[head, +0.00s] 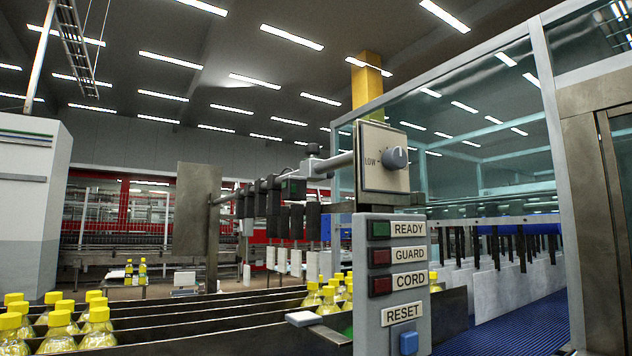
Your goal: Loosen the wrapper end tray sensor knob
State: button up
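A grey round knob (395,158) is on the front of a pale box (383,180) marked LOW, right of centre in the head view. A small grey knob-like piece (313,149) tops a clamp on a grey rod (332,162) just left of that box. No label shows which of these is the wrapper end tray sensor knob. My gripper is not in view, and nothing touches either knob.
Below the box stands a grey panel (366,336) with READY, GUARD and CORD lamps and a blue RESET button (405,339). Yellow-capped bottles (60,325) stand in dark lanes (190,318) at lower left. A glass-walled frame (556,170) is at right.

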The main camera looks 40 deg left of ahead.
aim_at(312, 149)
jog(key=i+l+u, duration=0.2)
jog(key=i+u, duration=0.15)
jog(key=u, duration=0.15)
jog(key=i+l+u, duration=0.6)
jog(key=l+u, duration=0.15)
jog(key=u, duration=0.2)
jog(key=i+l+u, duration=0.15)
jog(key=l+u, duration=0.3)
jog(key=l, duration=0.1)
